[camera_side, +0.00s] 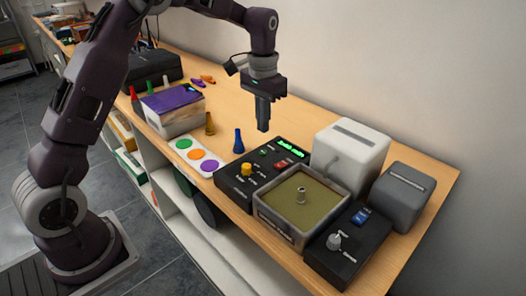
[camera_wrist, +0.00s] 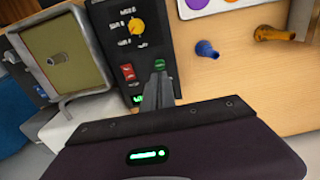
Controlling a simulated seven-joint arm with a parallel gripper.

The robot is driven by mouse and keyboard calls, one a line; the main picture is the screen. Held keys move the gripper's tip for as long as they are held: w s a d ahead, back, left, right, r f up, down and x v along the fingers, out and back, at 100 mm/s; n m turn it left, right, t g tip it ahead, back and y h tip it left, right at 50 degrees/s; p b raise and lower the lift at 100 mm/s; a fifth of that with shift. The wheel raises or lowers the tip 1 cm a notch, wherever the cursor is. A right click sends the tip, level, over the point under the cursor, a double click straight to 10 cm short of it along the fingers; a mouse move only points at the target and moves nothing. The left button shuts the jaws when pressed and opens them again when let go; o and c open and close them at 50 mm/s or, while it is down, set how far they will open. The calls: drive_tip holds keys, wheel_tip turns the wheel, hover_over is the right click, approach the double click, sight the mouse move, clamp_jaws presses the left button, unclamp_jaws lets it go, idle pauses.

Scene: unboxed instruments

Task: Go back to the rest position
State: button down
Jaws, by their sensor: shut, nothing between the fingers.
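My gripper (camera_side: 263,115) hangs fingers down above the wooden bench, behind the blue cone and the black control box. Its fingers are shut and empty. In the wrist view the shut fingers (camera_wrist: 158,85) stand in front of the black control box (camera_wrist: 120,30), near its green switch. The black control box (camera_side: 243,192) has a yellow knob, a red switch and a lit green display. A blue cone-shaped piece (camera_side: 239,143) stands on the bench in front of the gripper, apart from it. My arm reaches over from the left.
A square tray with a greenish top (camera_side: 279,192), a white box (camera_side: 350,150), a grey box (camera_side: 402,195) and another black box (camera_side: 346,245) crowd the right end. A card with coloured circles (camera_side: 197,157), an ochre cone (camera_side: 210,125) and a purple-topped box (camera_side: 173,110) stand left. Bench behind the gripper is clear.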

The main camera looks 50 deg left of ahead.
drive_tip(key=shift+r, duration=0.15)
drive_tip(key=s+d+r+t, duration=0.1)
drive_tip(key=s+d+r, duration=0.1)
drive_tip(key=s+r, duration=0.45)
drive_tip(key=s+d+r+t, duration=0.2)
drive_tip(key=s+d+r, duration=0.1)
drive_tip(key=s+r, duration=0.4)
drive_tip(key=s+d+f+t, duration=0.2)
drive_tip(key=s+f, duration=0.1)
drive_tip(key=s, duration=1.5)
drive_tip(key=shift+t, duration=0.3)
